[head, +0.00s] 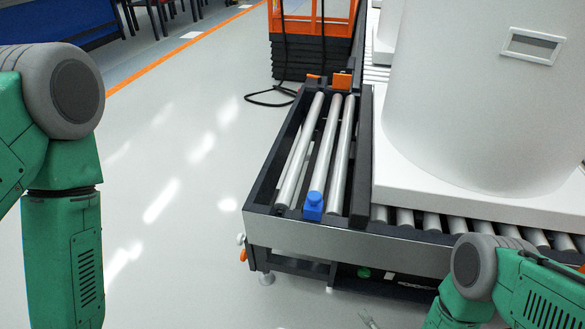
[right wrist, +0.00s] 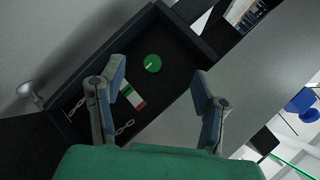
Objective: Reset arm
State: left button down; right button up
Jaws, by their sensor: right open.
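My left arm (head: 62,255) hangs down at the left of the head view; its gripper is outside the picture. My right arm (head: 520,285) is at the lower right of the head view, in front of the roller conveyor (head: 330,236). My right gripper (right wrist: 158,78) shows in the right wrist view, with its two fingers spread apart and nothing held between them. Beyond the fingers is a dark tray-like frame with a green disc (right wrist: 152,63) and a small green, white and red label (right wrist: 139,103).
A large white tank (head: 470,110) stands on a white base (head: 470,205) on the rollers at the right. An orange and black lift (head: 312,40) stands behind. The floor at the left is clear.

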jog(key=s+d+r+n+g+h+b, duration=0.25)
jog(key=s+r+n+g, duration=0.25)
jog(key=s+r, duration=0.3)
jog(key=s+d+r+n+g+h+b, duration=0.1)
jog(key=s+d+r+n+g+b, duration=0.35)
jog(key=s, duration=0.65)
notch_tip(320, 180, up, 19)
jog(key=n+p, duration=0.1)
jog(key=p, duration=1.8)
jog(key=shift+w+a+r+g+p, duration=0.15)
jog(key=shift+w+a+g+p, duration=0.2)
jog(key=shift+w+a+g, duration=0.1)
jog(key=shift+y, duration=0.25)
